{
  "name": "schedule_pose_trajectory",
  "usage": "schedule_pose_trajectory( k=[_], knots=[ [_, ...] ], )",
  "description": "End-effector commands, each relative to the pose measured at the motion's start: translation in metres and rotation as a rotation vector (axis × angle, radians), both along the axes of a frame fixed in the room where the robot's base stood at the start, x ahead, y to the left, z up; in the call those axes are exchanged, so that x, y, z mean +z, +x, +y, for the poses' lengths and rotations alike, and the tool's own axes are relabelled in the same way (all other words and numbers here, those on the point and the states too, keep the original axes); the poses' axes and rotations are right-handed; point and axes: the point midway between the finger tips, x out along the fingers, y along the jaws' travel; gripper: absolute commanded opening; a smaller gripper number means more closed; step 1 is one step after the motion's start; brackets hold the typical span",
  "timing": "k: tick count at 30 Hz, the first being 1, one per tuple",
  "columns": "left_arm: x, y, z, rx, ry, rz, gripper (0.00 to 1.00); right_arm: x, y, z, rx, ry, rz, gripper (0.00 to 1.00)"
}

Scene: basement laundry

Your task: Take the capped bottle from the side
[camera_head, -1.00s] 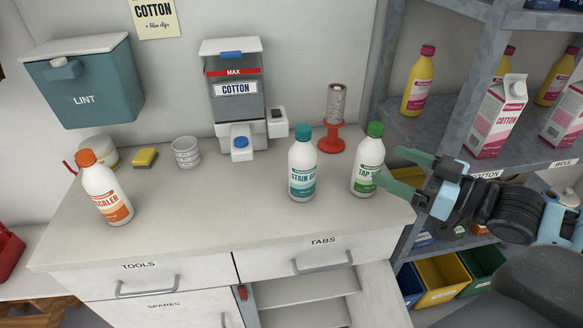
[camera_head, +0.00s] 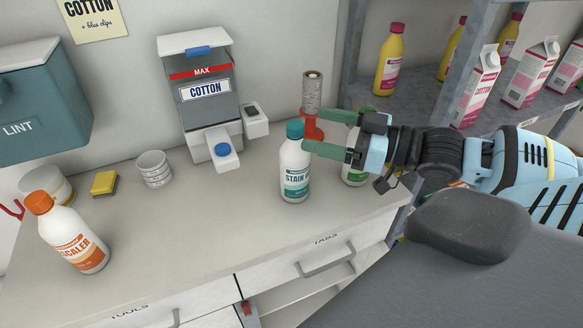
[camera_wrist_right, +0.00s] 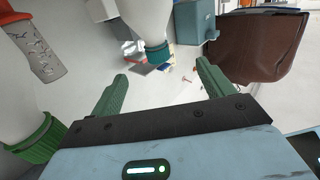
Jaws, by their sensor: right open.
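A white bottle with a teal cap and a STAIN label (camera_head: 295,178) stands upright on the counter. My right gripper (camera_head: 317,130) comes in from the right, open and empty, its fingers at about cap height beside this bottle. In the right wrist view the teal-capped bottle (camera_wrist_right: 145,18) shows upside down ahead, between the fingers' directions and apart from them. A green-capped bottle (camera_head: 354,172) stands to its right, mostly hidden behind my gripper; its cap (camera_wrist_right: 38,140) shows at the left of the wrist view. An orange-capped bottle (camera_head: 72,236) stands upright at the left. My left gripper is out of view.
A red stand with a grey roll (camera_head: 312,95) is behind the fingers. The COTTON dispenser (camera_head: 205,100), a white ribbed cup (camera_head: 154,170) and a yellow sponge (camera_head: 104,183) stand at the back. A shelf with yellow bottles (camera_head: 390,60) and cartons is at right. The counter's front middle is clear.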

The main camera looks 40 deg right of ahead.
Motion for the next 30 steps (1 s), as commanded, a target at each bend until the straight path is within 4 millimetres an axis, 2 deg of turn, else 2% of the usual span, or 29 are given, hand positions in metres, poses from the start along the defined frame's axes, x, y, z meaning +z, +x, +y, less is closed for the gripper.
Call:
schedule_pose_trajectory(
  k=[1,6,12,18,30],
  knots=[
    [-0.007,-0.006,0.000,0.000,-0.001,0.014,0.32,-0.012,0.000,0.000,-0.002,0.001,0.007,0.80],
    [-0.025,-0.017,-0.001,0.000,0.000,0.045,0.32,-0.045,0.001,-0.001,-0.002,0.000,0.009,0.80],
    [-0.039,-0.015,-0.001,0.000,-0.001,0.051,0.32,-0.082,0.000,-0.001,-0.002,0.001,0.006,0.80],
    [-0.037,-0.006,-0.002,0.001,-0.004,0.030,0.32,-0.076,0.010,0.006,-0.002,0.000,-0.002,0.80],
    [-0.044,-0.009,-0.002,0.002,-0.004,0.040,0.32,-0.075,0.021,0.014,-0.001,-0.001,0.002,0.80]
  ],
)
